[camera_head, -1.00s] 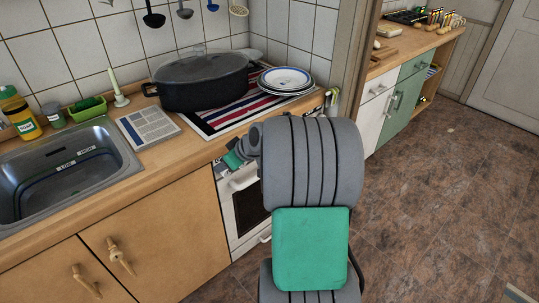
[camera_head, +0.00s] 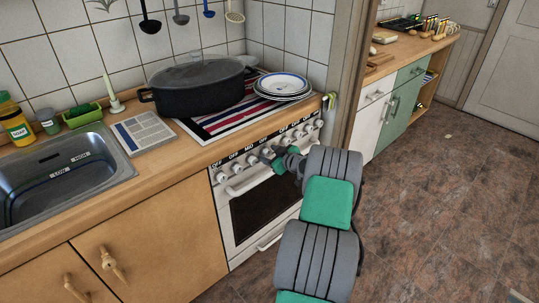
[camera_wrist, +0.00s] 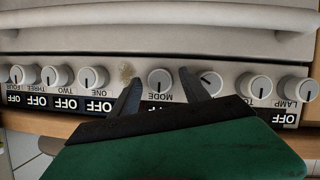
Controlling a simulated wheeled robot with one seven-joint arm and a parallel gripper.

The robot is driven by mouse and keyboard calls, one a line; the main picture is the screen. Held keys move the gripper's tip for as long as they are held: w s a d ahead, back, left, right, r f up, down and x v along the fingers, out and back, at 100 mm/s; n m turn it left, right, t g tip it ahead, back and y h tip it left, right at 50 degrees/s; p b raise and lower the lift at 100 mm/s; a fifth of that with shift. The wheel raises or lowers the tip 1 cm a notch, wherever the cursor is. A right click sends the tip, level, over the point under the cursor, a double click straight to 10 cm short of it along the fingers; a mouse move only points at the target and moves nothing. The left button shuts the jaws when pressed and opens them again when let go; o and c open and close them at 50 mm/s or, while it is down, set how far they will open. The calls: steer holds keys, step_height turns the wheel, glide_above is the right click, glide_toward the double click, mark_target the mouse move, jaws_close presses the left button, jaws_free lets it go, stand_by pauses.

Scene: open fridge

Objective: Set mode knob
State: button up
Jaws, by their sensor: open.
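The mode knob (camera_wrist: 160,80) is a round white knob with a dark pointer line, on the oven's front panel. Its label MODE reads upside down in the wrist view. The pointer line lies roughly vertical there. My gripper (camera_wrist: 159,76) is open, with one dark finger on each side of the mode knob. I cannot tell whether either finger touches it. In the head view my gripper (camera_head: 271,155) is at the middle of the knob row on the white oven (camera_head: 230,222). My gripper partly hides the display under the knob.
Neighbouring knobs stand close on both sides, such as the knob labelled ONE (camera_wrist: 93,79) and a knob with a tilted pointer (camera_wrist: 210,83). The oven handle (camera_head: 250,181) runs below the panel. A black pot (camera_head: 195,90) and plates (camera_head: 283,85) stand on top.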

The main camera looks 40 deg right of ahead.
steer(key=shift+c, duration=0.4)
jaws_close()
stand_by(0.4)
steer(key=shift+d+f+m+y+b, duration=0.15)
steer(key=shift+m+y+b, duration=0.4)
steer(key=shift+b, duration=0.65)
steer(key=shift+m+y+b, duration=0.55)
steer(key=shift+m+b, duration=0.3)
steer(key=shift+b, duration=0.2)
steer(key=m+y+b, duration=0.1)
steer(key=m+y, duration=0.1)
steer(key=m, duration=0.1)
steer(key=shift+d+m+b, duration=0.15)
steer(key=shift+m+b, duration=0.2)
steer(key=shift+m, duration=0.05)
steer(key=shift+y, duration=0.4)
